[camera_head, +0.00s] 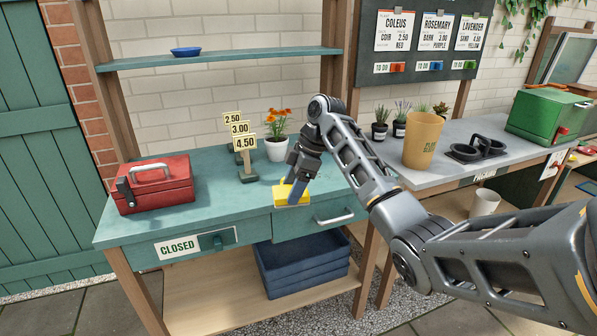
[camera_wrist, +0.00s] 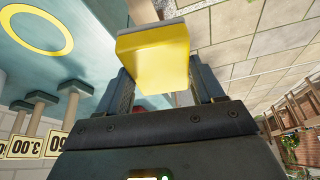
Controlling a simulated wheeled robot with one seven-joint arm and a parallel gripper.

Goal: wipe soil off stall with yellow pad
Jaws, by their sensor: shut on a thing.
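My gripper (camera_head: 296,188) is shut on the yellow pad (camera_head: 287,194) near the front edge of the teal stall (camera_head: 221,207). The pad also shows between the fingers in the wrist view (camera_wrist: 155,58), with a grey face at its far side. In the head view the pad is low at the stall top, above the drawer; whether it touches the surface I cannot tell. No soil shows clearly in either view. A yellow ring (camera_wrist: 38,28) is marked on the teal surface in the wrist view.
A red toolbox (camera_head: 153,186) stands at the stall's left. Price signs (camera_head: 243,143) and a potted orange flower (camera_head: 277,146) stand behind my gripper. A grey bench with a tan bin (camera_head: 422,141) is to the right. The stall top between toolbox and pad is clear.

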